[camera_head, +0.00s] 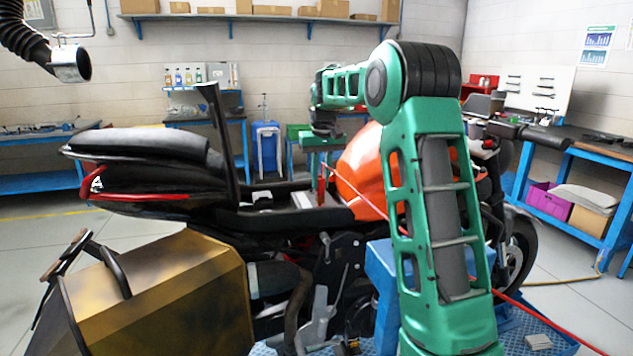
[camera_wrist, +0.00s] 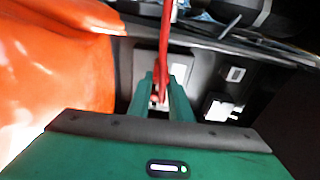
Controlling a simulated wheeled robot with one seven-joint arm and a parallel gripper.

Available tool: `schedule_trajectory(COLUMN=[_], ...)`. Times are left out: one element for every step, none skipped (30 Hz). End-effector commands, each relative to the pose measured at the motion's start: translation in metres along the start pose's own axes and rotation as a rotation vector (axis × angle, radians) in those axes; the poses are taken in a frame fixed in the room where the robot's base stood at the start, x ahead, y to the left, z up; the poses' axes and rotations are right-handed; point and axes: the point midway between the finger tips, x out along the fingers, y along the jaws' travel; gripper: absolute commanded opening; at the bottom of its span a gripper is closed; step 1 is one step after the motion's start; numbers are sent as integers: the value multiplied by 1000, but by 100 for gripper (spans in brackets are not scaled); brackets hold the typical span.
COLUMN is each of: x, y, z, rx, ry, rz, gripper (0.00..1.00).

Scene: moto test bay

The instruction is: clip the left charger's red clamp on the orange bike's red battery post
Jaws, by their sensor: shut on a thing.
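The orange bike (camera_head: 362,165) stands side-on in the head view, with a grey battery (camera_head: 303,200) in the open bay behind its tank. My gripper (camera_head: 321,165) points down over this bay and is shut on the red clamp (camera_head: 321,188). The clamp's lower end is at the battery's right side; I cannot tell whether it touches a post. In the wrist view my gripper (camera_wrist: 162,92) holds the red clamp (camera_wrist: 165,50) between its fingers, over the pale battery (camera_wrist: 180,66). The red battery post is not distinguishable. The charger is not clearly visible.
A red cable (camera_head: 545,322) runs from the clamp behind my arm to the lower right. The bike's black seat (camera_head: 140,145) and a gold side case (camera_head: 165,290) are on the left. A blue stand (camera_head: 382,270) is close to my arm. Blue workbenches (camera_head: 585,180) line the walls.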

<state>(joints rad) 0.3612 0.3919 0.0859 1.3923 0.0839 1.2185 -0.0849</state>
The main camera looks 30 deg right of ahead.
Motion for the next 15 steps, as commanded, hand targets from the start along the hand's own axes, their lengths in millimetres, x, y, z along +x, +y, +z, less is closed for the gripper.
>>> schedule_trajectory(x=[1, 1, 2, 3, 3, 4, 4, 5, 6, 6, 7, 7, 8, 8, 9], y=[0, 0, 0, 0, 0, 0, 0, 0, 0, 0, 0, 0, 0, 0, 0], z=[0, 0, 0, 0, 1, 1, 1, 1, 1, 1, 1, 1, 1, 1, 1], rx=[0, 0, 0, 0, 0, 0, 0, 0, 0, 0, 0, 0, 0, 0, 0], ry=[0, 0, -1, -1, -1, -1, -1, -1, -1, -1, -1, -1, -1, -1, 0], rz=[0, 0, 0, 0, 0, 0, 0, 0, 0, 0, 0, 0, 0, 0, 0], gripper=[0, 0, 0, 0, 0, 0, 0, 0, 0, 0, 0, 0, 0, 0, 0])
